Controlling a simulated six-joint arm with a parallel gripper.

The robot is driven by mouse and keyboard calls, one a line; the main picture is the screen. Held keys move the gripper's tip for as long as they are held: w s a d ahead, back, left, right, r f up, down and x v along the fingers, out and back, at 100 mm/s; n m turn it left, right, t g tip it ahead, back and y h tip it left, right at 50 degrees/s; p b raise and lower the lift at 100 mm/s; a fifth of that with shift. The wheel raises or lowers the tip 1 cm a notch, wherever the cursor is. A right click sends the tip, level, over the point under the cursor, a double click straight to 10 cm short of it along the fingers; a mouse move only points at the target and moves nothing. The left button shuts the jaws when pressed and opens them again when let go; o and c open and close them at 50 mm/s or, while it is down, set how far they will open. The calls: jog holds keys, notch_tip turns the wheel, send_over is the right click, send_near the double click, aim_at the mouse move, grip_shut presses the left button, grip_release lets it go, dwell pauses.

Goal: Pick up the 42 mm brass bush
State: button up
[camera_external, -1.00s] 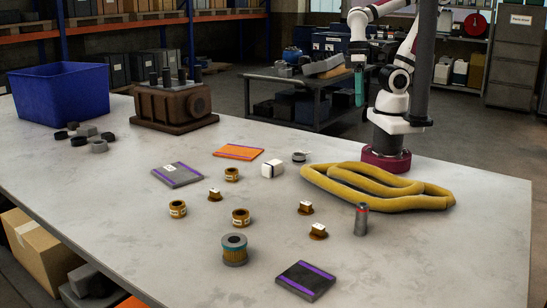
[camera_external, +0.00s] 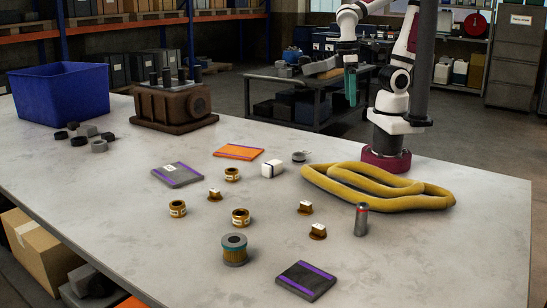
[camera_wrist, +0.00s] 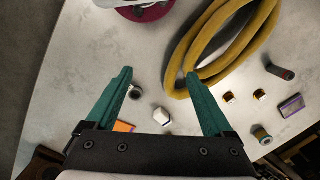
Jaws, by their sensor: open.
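Several brass bushes with pale labels lie on the bench: ring-shaped ones at the back (camera_external: 232,174), at the left (camera_external: 178,209) and in front (camera_external: 241,217). Smaller flanged brass pieces stand at the left (camera_external: 214,195), right (camera_external: 305,208) and front right (camera_external: 318,231). I cannot read the sizes, so I cannot tell which is 42 mm. My gripper (camera_external: 351,87) is high above the bench's back edge, far from the bushes. In the wrist view its teal fingers (camera_wrist: 160,76) are wide apart and empty. Two small brass pieces (camera_wrist: 228,97) show right of them.
A yellow hose coil (camera_external: 375,187) lies before my base. A white box (camera_external: 272,170), grey ring (camera_external: 299,157), filter (camera_external: 234,250), grey cylinder (camera_external: 361,219) and flat packs (camera_external: 306,281) surround the bushes. A blue bin (camera_external: 60,94) and engine block (camera_external: 174,108) stand at the back left.

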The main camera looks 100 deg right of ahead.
jog(key=w+n+h, duration=0.3)
jog(key=w+n, duration=0.2)
jog(key=w, duration=0.1)
jog(key=n+t+h, duration=0.3)
jog(key=n+t, duration=1)
jog(key=n, duration=1.5)
send_near(246, 213)
jog(key=x, duration=1)
jog(key=shift+f, duration=0.3)
grip_shut()
